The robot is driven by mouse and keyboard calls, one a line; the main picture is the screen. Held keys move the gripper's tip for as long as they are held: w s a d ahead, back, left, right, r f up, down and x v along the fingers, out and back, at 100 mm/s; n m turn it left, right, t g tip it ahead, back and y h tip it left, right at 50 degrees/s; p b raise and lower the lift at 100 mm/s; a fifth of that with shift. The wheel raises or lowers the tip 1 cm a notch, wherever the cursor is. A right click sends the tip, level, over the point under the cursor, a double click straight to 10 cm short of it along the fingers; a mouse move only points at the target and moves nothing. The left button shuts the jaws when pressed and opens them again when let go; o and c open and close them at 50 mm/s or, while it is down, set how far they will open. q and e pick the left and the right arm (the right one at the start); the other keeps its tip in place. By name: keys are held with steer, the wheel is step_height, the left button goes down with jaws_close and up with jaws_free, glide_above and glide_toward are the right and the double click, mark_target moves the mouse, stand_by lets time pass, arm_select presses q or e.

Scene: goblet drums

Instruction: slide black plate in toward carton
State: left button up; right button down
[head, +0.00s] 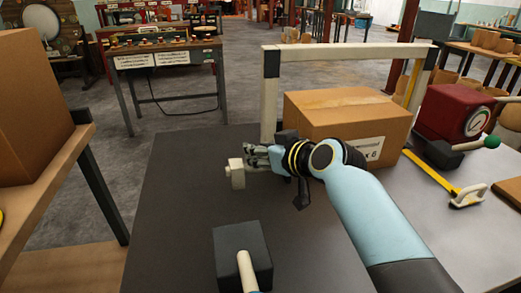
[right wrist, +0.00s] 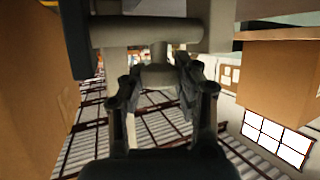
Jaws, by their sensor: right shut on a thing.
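The brown carton (head: 350,118) with a white label stands on the grey table by a white frame (head: 348,50). My right gripper (head: 252,160) is left of the carton, shut on a pale handle (head: 236,173). The handle shows as a crossbar in the right wrist view (right wrist: 145,33), between the fingers (right wrist: 160,85). A dark piece (head: 287,137) shows behind the gripper, beside the carton; I cannot tell whether it is the black plate. A black block with a pale rod (head: 243,252) is at the table's front. My left gripper is not in view.
A red device with a dial (head: 452,112) stands right of the carton. A yellow strip with a white grip (head: 468,196) lies on the right of the table. Another carton (head: 30,105) is on a stand at far left. The grey tabletop (head: 180,205) left of my gripper is clear.

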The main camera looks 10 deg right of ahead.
steer(key=d, duration=0.4)
steer(key=shift+d, duration=0.4)
steer(key=shift+a, duration=0.1)
steer(key=c, duration=1.4)
jaws_free()
steer(key=shift+o, duration=0.9)
steer(key=shift+d, duration=0.25)
steer(key=shift+s, duration=0.15)
steer(key=v, duration=1.1)
steer(key=shift+s+r, duration=0.2)
steer(key=shift+s, duration=0.1)
